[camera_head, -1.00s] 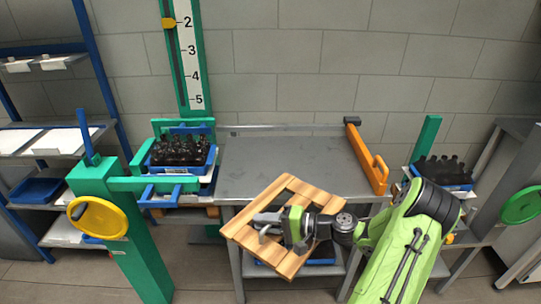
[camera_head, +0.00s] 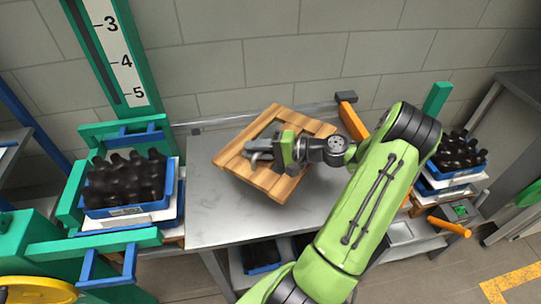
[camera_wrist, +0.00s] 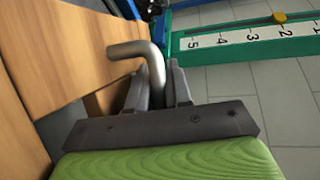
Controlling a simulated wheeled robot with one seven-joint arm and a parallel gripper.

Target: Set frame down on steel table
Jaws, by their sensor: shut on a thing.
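The wooden frame (camera_head: 293,122) is a slatted square with an opening in the middle, tilted in the picture. It is over the grey steel table (camera_head: 215,222) in the head view; whether it touches the top I cannot tell. My gripper (camera_head: 255,150) is shut on the frame's bent metal handle at its left part. In the wrist view the handle (camera_wrist: 140,50) runs between the jaws of my gripper (camera_wrist: 160,88), with the wooden frame (camera_wrist: 75,50) to the left.
Blue crates of dark bottles stand left (camera_head: 125,185) and right (camera_head: 460,153) of the table. An orange bar (camera_head: 352,120) lies at the table's back right. Bare tabletop shows in front of and left of the frame. A green post with a number scale (camera_head: 125,60) rises at the back left.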

